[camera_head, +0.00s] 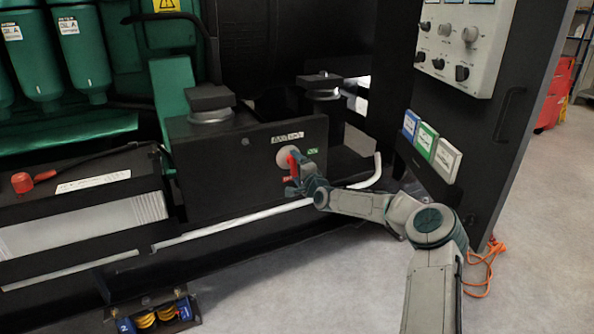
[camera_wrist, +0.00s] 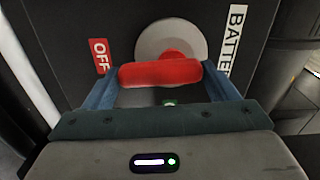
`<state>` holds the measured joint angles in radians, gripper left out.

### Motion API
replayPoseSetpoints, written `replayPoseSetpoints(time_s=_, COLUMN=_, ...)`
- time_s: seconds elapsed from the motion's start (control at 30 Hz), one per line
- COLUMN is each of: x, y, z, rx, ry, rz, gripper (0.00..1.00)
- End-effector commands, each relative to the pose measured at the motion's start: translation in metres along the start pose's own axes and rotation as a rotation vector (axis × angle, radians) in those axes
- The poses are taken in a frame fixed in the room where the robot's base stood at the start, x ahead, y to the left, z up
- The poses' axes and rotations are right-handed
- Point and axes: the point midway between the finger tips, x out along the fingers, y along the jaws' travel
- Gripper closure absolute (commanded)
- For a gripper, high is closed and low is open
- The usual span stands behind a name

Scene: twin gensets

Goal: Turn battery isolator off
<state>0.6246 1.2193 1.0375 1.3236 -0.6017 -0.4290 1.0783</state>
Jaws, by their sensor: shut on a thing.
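The battery isolator has a round pale disc (camera_head: 284,158) on the black front panel, with a red handle (camera_head: 292,162) standing out from it. In the wrist view the red handle (camera_wrist: 158,73) lies across the picture below the grey disc (camera_wrist: 168,36). A red and white OFF label (camera_wrist: 100,55) is to its left, and a partly cut-off BATTERY label (camera_wrist: 233,38) is to its right. My gripper (camera_wrist: 162,83) has its blue fingers at the two ends of the handle and is shut on it. In the head view my gripper (camera_head: 293,177) hides part of the handle.
A pale curved pipe (camera_head: 376,172) runs just right of and below my gripper. An open black door (camera_head: 475,130) with a grey knob box (camera_head: 468,40) stands to the right. A battery with a red terminal cap (camera_head: 22,183) is at left. An orange cable (camera_head: 488,265) lies on the floor.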

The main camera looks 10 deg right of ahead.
Motion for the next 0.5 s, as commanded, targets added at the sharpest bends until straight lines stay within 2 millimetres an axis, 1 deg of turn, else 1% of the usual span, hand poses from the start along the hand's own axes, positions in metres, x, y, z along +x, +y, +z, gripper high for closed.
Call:
replayPoseSetpoints(time_s=0.03, x=-0.0003, y=0.0024, z=0.0008, rx=0.018, ry=-0.001, rz=0.002, gripper=0.43)
replayPoseSetpoints(time_s=0.2, x=-0.0002, y=0.0017, z=0.0014, rx=0.065, ry=-0.001, rz=0.001, gripper=0.43)
replayPoseSetpoints(time_s=0.5, x=-0.0002, y=0.0014, z=0.0019, rx=0.088, ry=-0.001, rz=0.002, gripper=0.43)
